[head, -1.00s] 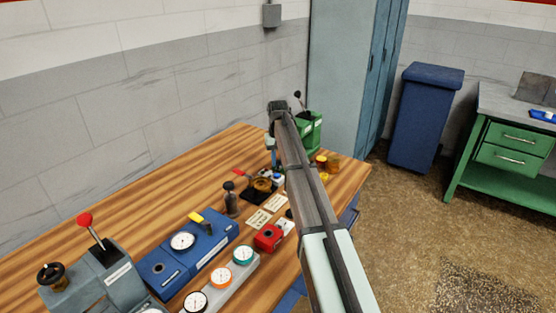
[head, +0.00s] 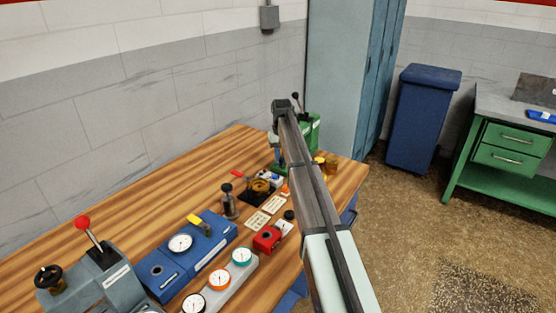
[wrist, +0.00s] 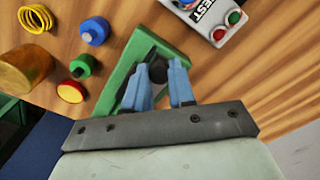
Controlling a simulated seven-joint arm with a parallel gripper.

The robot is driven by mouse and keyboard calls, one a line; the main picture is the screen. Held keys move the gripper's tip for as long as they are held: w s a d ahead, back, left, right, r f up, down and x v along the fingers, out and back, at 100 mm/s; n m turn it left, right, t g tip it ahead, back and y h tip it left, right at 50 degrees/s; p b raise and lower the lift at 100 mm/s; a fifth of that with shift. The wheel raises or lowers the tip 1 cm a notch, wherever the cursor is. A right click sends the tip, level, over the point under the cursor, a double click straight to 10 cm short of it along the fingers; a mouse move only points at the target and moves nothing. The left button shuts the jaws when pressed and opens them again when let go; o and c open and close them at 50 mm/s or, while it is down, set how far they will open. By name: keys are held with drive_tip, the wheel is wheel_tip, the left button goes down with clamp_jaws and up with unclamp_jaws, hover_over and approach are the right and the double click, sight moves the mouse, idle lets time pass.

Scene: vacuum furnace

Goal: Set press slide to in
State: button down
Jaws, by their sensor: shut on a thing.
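A green device (head: 313,128), which may be the press, stands at the far right end of the wooden bench, partly hidden behind my arm. A black-knobbed lever (head: 296,97) shows above it. My gripper (head: 276,143) is down beside the green device, its hold hidden by my arm in the head view. In the wrist view, the blue fingers of my gripper (wrist: 163,72) are closed around a dark part (wrist: 158,69) over the green body (wrist: 122,75). The dark part is mostly hidden between the fingers, and I cannot tell how far the slide is in.
In the wrist view, a yellow coil (wrist: 35,18), a blue-topped part (wrist: 94,31), a brass cylinder (wrist: 24,70) and a red-and-green part (wrist: 76,80) lie left of my gripper. A grey box (wrist: 212,14) with buttons is at upper right. Bare wood shows right of the fingers.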

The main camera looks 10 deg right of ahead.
drive_tip(key=c, duration=1)
unclamp_jaws()
drive_tip(key=shift+s, duration=0.1)
drive_tip(key=shift+o, duration=0.2)
wheel_tip(320, 180, up, 14)
